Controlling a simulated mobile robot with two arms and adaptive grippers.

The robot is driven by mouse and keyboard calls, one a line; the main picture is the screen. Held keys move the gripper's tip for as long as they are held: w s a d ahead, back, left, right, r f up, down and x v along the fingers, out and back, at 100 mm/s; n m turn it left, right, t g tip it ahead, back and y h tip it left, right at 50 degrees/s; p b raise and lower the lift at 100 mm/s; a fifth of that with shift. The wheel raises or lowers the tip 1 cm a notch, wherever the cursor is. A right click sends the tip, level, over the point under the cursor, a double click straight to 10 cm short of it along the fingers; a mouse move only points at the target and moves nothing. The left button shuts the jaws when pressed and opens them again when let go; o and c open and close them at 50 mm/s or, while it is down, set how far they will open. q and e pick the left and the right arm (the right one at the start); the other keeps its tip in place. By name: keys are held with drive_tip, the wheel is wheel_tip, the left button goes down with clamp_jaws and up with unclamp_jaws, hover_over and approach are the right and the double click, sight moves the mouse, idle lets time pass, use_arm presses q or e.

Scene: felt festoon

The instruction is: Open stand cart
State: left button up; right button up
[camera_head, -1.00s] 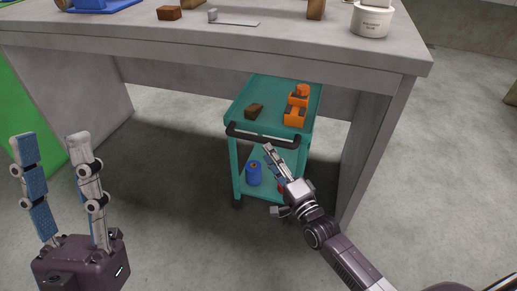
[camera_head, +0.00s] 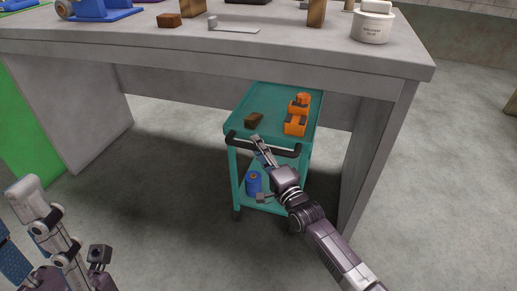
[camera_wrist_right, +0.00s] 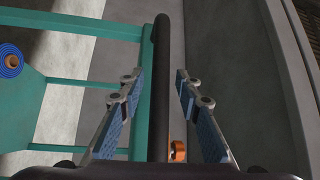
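The teal two-level cart (camera_head: 232,162) stands on the floor under the grey table. Its black handle (camera_head: 277,149) runs along the near edge of the top shelf. My right gripper (camera_head: 257,142) is at the left part of this handle. In the right wrist view, the handle (camera_wrist_right: 162,50) runs between the two fingers of my right gripper (camera_wrist_right: 158,78). The fingers are open, with a visible gap on each side of the bar. My left gripper (camera_head: 12,205) is at the lower left, open, empty and partly cut off, far from the cart.
The top shelf holds a dark brown block (camera_head: 254,120) and an orange object (camera_head: 296,122). A blue roll (camera_head: 253,181) is on the lower shelf. The grey table (camera_head: 210,58) has side panels left and right of the cart. The floor in front is clear.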

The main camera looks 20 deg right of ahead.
clamp_jaws()
